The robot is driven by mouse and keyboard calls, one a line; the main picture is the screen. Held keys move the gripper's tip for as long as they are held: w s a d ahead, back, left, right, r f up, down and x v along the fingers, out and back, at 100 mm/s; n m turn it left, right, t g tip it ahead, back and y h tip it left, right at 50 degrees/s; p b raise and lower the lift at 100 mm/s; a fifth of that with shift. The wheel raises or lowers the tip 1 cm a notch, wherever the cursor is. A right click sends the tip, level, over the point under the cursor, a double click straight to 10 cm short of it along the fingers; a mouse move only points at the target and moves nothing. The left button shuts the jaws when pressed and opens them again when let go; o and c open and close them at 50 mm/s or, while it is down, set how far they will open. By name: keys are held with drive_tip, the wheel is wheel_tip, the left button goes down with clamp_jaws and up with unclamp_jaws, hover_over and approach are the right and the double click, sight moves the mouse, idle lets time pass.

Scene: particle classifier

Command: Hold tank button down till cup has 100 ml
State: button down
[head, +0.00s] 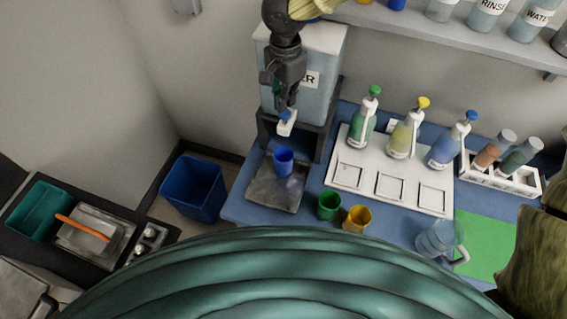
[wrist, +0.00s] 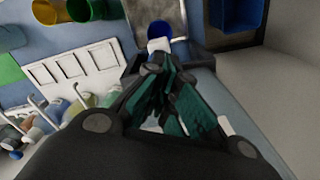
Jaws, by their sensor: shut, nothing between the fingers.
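The water tank (head: 322,50) stands at the back on the blue counter, its label partly hidden by my arm. A small white dispenser with a blue button (head: 285,116) sticks out at its front. The blue cup (head: 284,161) stands upright on the grey metal tray (head: 262,190) below the dispenser; its water level cannot be made out. It also shows in the wrist view (wrist: 188,26). My gripper (head: 286,104) is shut and empty, pointing down just above the button. Its fingertips (wrist: 163,66) are close to the white dispenser (wrist: 159,45); I cannot tell whether they touch.
A green cup (head: 328,205) and a yellow cup (head: 357,218) stand right of the tray. Several pump bottles (head: 404,137) stand on a white rack (head: 345,180). A clear jug (head: 438,238) is at the right. A blue bin (head: 193,190) stands left of the counter.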

sight(285, 112)
drive_tip(key=shift+f, duration=1.65)
idle(1.3)
wheel_tip(285, 112, up, 5)
drive_tip(key=p, duration=0.6)
drive_tip(key=shift+r, duration=0.1)
drive_tip(key=shift+r+p, duration=0.55)
drive_tip(key=shift+r, duration=0.45)
drive_tip(key=shift+s+f, duration=0.1)
drive_tip(key=shift+f, duration=0.05)
